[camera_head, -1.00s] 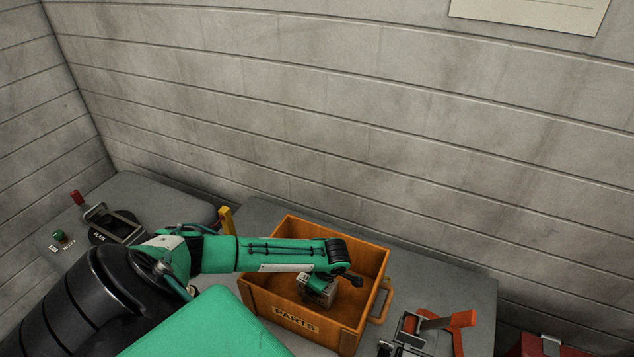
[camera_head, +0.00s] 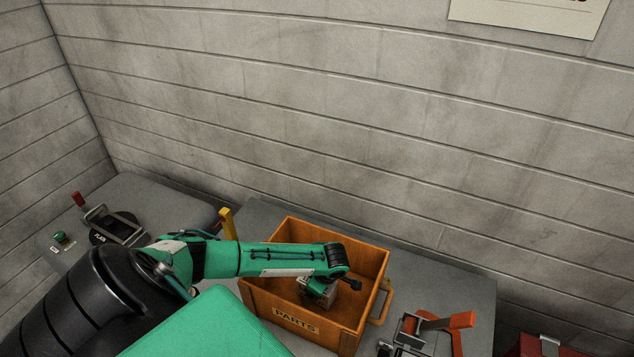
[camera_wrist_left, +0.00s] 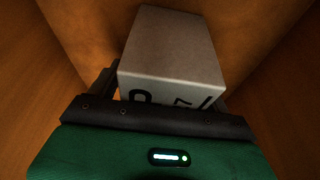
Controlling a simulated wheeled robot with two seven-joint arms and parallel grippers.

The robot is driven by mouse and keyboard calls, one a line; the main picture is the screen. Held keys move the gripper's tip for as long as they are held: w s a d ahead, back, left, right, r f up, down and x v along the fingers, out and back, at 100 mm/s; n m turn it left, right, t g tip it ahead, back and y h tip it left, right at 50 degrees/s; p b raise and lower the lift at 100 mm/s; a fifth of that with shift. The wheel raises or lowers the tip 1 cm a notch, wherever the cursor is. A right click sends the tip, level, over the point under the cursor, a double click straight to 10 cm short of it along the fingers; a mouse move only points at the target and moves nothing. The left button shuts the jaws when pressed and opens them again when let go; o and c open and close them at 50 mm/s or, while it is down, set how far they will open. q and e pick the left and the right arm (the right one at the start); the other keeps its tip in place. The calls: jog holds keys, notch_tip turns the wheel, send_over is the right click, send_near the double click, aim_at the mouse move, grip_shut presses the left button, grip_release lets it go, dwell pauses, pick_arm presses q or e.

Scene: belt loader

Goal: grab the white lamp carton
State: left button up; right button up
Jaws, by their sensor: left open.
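The white carton (camera_wrist_left: 168,52) with dark printed marks stands inside the orange parts crate (camera_head: 297,322). In the left wrist view it lies straight ahead of my left gripper (camera_wrist_left: 160,92), with a dark finger showing at each side of its near end. In the head view my left gripper (camera_head: 318,292) reaches down into the crate, and my arm hides most of what is in there. The jaws are open around the carton's near end; whether they touch it I cannot tell. My right gripper is not in view.
The crate's walls rise close around my left gripper. A red-handled clamp-like tool (camera_head: 436,325) is right of the crate. A grey device (camera_head: 115,224) and a green button (camera_head: 61,238) are on the left surface. A red box (camera_head: 550,347) is at lower right.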

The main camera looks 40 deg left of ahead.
pick_arm(q)
jog(key=c, duration=1.1)
jog(key=shift+c, duration=0.2)
